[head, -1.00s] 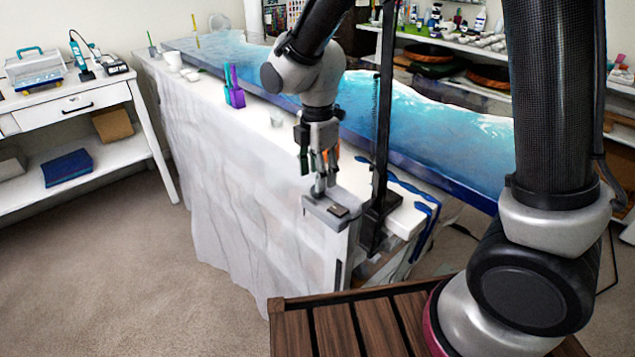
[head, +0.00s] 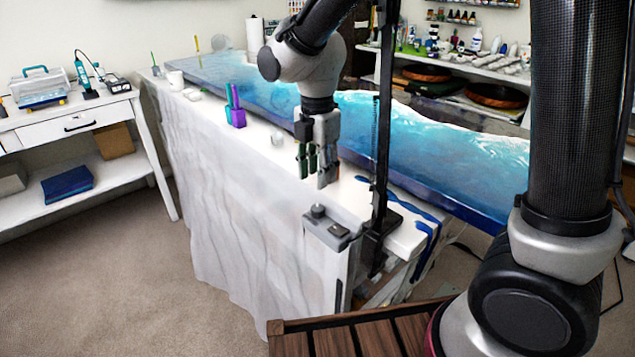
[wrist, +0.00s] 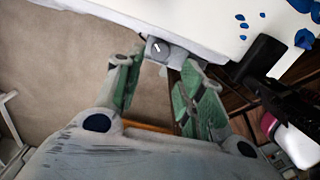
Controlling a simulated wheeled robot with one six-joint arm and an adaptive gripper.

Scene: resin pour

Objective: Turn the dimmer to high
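The dimmer (head: 345,232) is a grey box at the near corner of the white-draped table. Its round grey knob (head: 318,211) stands on the left end of the box. In the wrist view the knob (wrist: 157,47) shows a short, slanted white mark; I cannot read a setting from it. My gripper (head: 315,176) hangs above the dimmer, pointing down and clear of the knob. In the wrist view my gripper (wrist: 159,66) has its green-padded fingers spread apart with nothing between them, and the knob shows beyond the fingertips.
A black upright post (head: 381,130) stands close right of the dimmer. The blue resin slab (head: 430,135) runs along the table. Blue drips mark the table's right end. Carpet lies open at left.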

